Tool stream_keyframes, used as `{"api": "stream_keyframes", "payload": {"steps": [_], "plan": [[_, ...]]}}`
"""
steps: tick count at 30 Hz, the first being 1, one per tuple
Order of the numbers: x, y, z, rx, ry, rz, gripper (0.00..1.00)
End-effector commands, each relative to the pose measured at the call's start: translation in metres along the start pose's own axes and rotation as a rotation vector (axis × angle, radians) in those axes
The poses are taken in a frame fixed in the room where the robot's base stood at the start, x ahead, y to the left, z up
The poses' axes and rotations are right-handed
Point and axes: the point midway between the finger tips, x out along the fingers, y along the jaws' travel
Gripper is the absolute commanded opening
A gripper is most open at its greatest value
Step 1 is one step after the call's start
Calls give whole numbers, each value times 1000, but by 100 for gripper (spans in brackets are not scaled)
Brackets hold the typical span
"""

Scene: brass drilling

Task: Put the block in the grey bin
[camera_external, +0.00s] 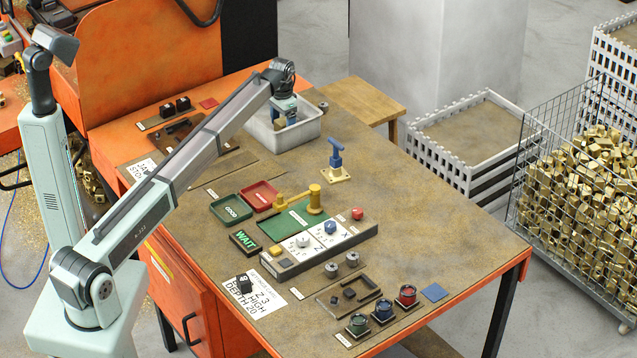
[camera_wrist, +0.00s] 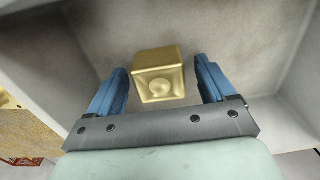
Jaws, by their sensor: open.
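The grey bin (camera_external: 297,132) stands at the far end of the table in the external view. Its pale inner walls also fill much of the wrist view (camera_wrist: 225,30). The block (camera_wrist: 159,75) is brass, with a squarish body and a round recess in its near face. It is inside the bin, between and a little beyond my fingers. My gripper (camera_wrist: 163,82) is open, with blue fingers on either side of the block and visible gaps to it. In the external view my gripper (camera_external: 284,108) reaches down into the bin; the block is mostly hidden there.
The table's right side is mostly clear. A wire cage of brass parts (camera_external: 590,190) stands off the table.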

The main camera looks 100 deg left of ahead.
Motion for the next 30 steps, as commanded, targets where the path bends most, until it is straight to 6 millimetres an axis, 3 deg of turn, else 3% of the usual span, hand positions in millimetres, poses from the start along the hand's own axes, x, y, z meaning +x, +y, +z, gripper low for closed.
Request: {"api": "stream_keyframes", "payload": {"steps": [8,21,30], "plan": [[-26,0,-1,0,1,0,83],[-103,0,-1,0,1,-1,83],[-122,0,0,0,0,0,83]]}}
